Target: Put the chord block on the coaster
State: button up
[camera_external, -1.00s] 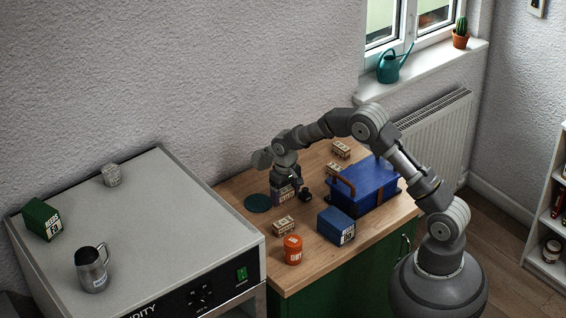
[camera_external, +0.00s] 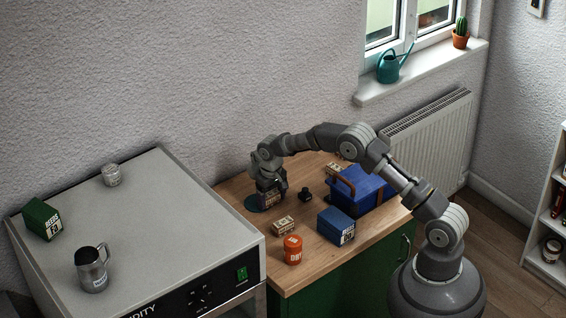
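My gripper (camera_external: 268,181) points down at the left rear of the wooden worktop, with its fingers around a dark block with a pale label, which I take as the chord block (camera_external: 269,199). The label is too small to read. The dark teal round coaster (camera_external: 250,203) lies under the block, and its left part shows. The block is over the coaster and looks upright. I cannot tell whether its base touches the coaster. My gripper hides the block's top.
On the worktop (camera_external: 240,190) are a small black object (camera_external: 305,195), a small lettered block (camera_external: 283,225), an orange tin (camera_external: 292,250), a blue box (camera_external: 336,226) and a blue case with a brown handle (camera_external: 362,190). A grey cabinet (camera_external: 150,220) stands at left.

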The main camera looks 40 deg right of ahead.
jog(key=shift+o, duration=1.4)
notch_tip(320, 180, up, 12)
jog(key=p, duration=0.3)
jog(key=shift+r+p, duration=0.15)
jog(key=shift+p, duration=0.15)
notch_tip(320, 180, up, 12)
jog(key=f+t, duration=0.1)
jog(key=t, duration=0.2)
send_over(271, 195)
jog(key=w+d, duration=0.2)
jog(key=d, duration=0.1)
jog(key=s+d+r+t+y, duration=0.1)
jog(key=d+r+t, duration=0.15)
jog(key=r, duration=0.65)
jog(key=s+d+r+t, duration=0.2)
jog(key=d+r, duration=0.1)
jog(key=r, duration=0.7)
jog(key=s+d+r+t, duration=0.4)
jog(key=s+r, duration=0.5)
jog(key=r, duration=0.4)
jog(key=s+d+r+t+h, duration=0.1)
jog(key=s+d+r+t, duration=0.3)
jog(key=s+r, duration=0.5)
notch_tip(271, 195, up, 5)
jog(key=shift+s+d+f, duration=0.2)
jog(key=shift+s+d, duration=0.05)
jog(key=shift+d, duration=0.3)
